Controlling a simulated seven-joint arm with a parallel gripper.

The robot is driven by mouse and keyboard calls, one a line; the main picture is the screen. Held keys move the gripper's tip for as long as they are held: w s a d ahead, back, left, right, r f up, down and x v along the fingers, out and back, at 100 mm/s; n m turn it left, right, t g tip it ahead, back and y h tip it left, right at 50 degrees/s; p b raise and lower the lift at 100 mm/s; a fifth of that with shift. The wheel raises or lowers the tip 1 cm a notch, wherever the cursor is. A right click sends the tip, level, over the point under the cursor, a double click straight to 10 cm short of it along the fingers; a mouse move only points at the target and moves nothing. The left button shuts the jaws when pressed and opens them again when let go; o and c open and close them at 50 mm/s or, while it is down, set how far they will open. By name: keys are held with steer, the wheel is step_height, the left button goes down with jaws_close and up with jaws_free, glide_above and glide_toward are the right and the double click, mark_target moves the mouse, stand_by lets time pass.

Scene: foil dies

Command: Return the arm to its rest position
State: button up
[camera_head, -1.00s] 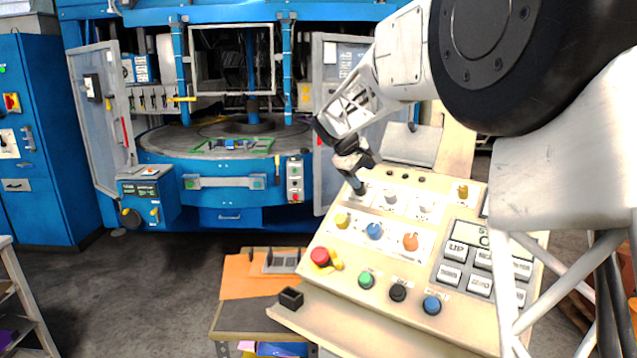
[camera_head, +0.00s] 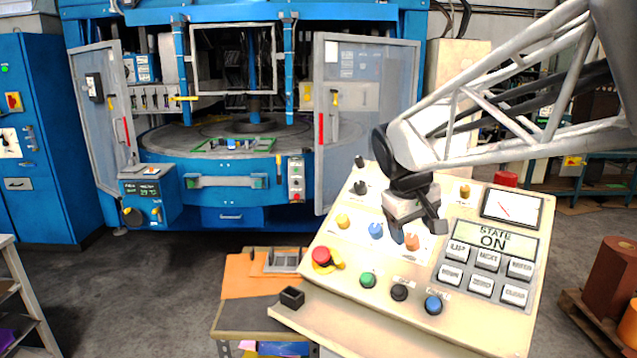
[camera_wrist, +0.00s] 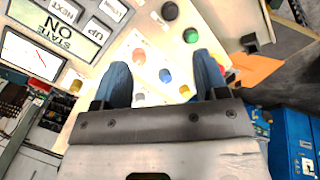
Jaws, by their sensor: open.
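My gripper (camera_head: 420,233) is above the right half of the beige control panel (camera_head: 335,293) in the head view, near the orange knob (camera_head: 411,242). It is empty. In the wrist view its two blue-grey fingers (camera_wrist: 161,82) are spread apart, with the panel's coloured knobs showing between and beyond them. My arm reaches in from the right and hides part of the panel's upper knob rows. I cannot tell from the head view whether a finger touches a knob.
The panel has a red emergency button (camera_head: 321,256), several push buttons and a display (camera_head: 493,238) reading "STATE ON". A blue machine (camera_head: 225,170) with open grey doors stands behind. An orange-topped table (camera_head: 245,278) is left of the panel. Floor (camera_head: 150,290) at the left is clear.

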steer(key=s+f+m+y, duration=0.1)
steer(key=s+f, duration=0.4)
steer(key=s, duration=0.7)
steer(key=s+f+m+y, duration=0.1)
steer(key=s+f+m, duration=0.2)
steer(key=s, duration=1)
step_height(320, 180, down, 2)
steer(key=shift+d+f+y, duration=0.1)
steer(key=shift+d+y, duration=0.05)
steer(key=shift+y, duration=0.15)
